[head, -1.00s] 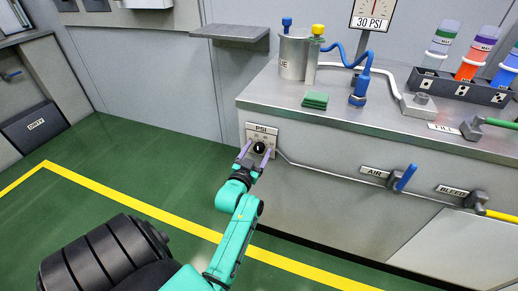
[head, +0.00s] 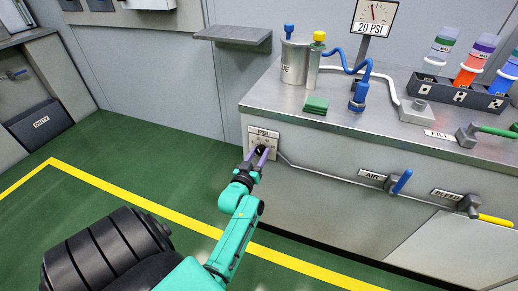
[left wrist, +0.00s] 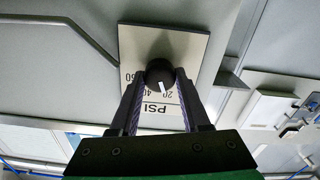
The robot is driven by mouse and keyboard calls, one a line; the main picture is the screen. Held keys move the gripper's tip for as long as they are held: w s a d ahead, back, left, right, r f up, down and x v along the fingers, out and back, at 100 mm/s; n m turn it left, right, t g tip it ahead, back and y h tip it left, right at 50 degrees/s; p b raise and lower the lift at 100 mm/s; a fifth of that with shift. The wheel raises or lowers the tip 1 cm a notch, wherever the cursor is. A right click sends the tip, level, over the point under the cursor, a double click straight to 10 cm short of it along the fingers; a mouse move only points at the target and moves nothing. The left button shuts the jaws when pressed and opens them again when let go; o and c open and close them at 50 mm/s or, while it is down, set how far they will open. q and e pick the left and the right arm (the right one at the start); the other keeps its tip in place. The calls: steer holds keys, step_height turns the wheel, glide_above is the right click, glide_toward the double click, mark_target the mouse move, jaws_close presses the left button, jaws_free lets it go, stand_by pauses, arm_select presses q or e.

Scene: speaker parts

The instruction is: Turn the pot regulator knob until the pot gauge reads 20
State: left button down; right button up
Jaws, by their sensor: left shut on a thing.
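The pot regulator knob (head: 261,149) is a round black knob on the pale PSI plate (head: 264,132) on the bench's front face. In the left wrist view the knob (left wrist: 158,70) has a white mark pointing near the printed 20. My left gripper (head: 259,154) has its two purple fingers around the knob, shut on its sides; the fingers (left wrist: 159,78) also show in the left wrist view. The pot gauge (head: 376,12) stands above the bench with a red needle, and its label reads 20 PSI. My right gripper is not in view.
The metal pot (head: 294,62) stands on the bench with a blue hose. A green pad (head: 314,105) lies in front of it. The AIR valve (head: 400,182) and BLEED valve (head: 470,204) are to the right on the bench front. The floor at left is clear.

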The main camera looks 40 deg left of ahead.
arm_select(q)
steer(key=shift+c, duration=1.9)
jaws_free()
steer(key=shift+s+d+p, duration=0.15)
steer(key=shift+s+p, duration=0.2)
steer(key=p+v, duration=0.2)
steer(key=v, duration=0.1)
steer(key=shift+s+r, duration=0.15)
steer(key=shift+r, duration=0.05)
steer(key=p, duration=0.4)
glide_toward(260, 152)
steer(key=v, duration=0.5)
steer(key=shift+f, duration=0.15)
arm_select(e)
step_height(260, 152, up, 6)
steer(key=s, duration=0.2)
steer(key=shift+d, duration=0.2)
